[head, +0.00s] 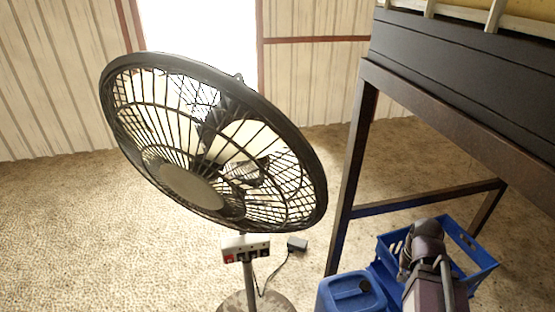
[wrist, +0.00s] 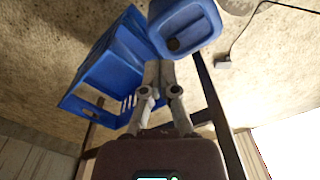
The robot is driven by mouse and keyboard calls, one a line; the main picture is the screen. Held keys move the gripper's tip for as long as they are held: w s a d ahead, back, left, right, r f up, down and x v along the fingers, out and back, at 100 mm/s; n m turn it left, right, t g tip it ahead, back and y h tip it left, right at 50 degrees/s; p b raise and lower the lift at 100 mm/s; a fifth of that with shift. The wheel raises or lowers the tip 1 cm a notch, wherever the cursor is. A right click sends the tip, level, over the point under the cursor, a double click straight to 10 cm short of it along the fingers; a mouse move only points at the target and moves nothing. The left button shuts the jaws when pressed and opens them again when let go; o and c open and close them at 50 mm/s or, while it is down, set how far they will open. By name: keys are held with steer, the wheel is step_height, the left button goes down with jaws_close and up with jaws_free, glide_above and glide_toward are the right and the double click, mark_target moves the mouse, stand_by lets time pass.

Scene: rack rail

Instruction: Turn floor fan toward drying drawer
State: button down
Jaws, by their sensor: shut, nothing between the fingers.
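The floor fan (head: 192,187) stands left of centre in the head view, with its round black cage tilted and its front hub facing toward me and down. Its pole (head: 249,280) rises from a round base partly cut off at the bottom. A control box with a red switch (head: 246,247) sits on the pole. The dark drawer (head: 460,75) is at the upper right, on a metal frame. My gripper (wrist: 160,68) is shut and empty in the wrist view, its fingertips near a blue jug and blue crate.
A blue crate (head: 462,240) and a blue jug (head: 350,293) stand on the floor under the drawer, beside my arm. The frame's leg (head: 350,180) stands between fan and crate. A small plug block (head: 297,243) with a cable lies near the pole. Floor left of the fan is clear.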

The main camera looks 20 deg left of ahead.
steer(key=w+a+r+m+y+p, duration=0.2)
steer(key=w+a+r+m+y, duration=0.3)
steer(key=a, duration=0.5)
steer(key=w+a+r+m+g+y+p, duration=0.1)
steer(key=w+a+r+m+y+p, duration=0.1)
steer(key=w+a+r+m+y, duration=0.3)
steer(key=w+a+r+m+g+y+p, duration=0.1)
steer(key=w+a+r+m+y+p, duration=0.1)
steer(key=w+a+r+m+y, duration=0.3)
steer(key=w+a+r+m, duration=0.1)
steer(key=w+a+r, duration=0.2)
steer(key=a+r, duration=0.3)
steer(key=shift+a+r+p, duration=0.35)
steer(key=shift+a+r, duration=0.05)
steer(key=shift+a, duration=1.5)
steer(key=shift+w+a, duration=0.1)
steer(key=b+x, duration=0.2)
steer(key=x, duration=1.1)
steer(key=shift+a+r+b, duration=0.15)
steer(key=shift+a+b, duration=0.2)
steer(key=shift+a, duration=0.1)
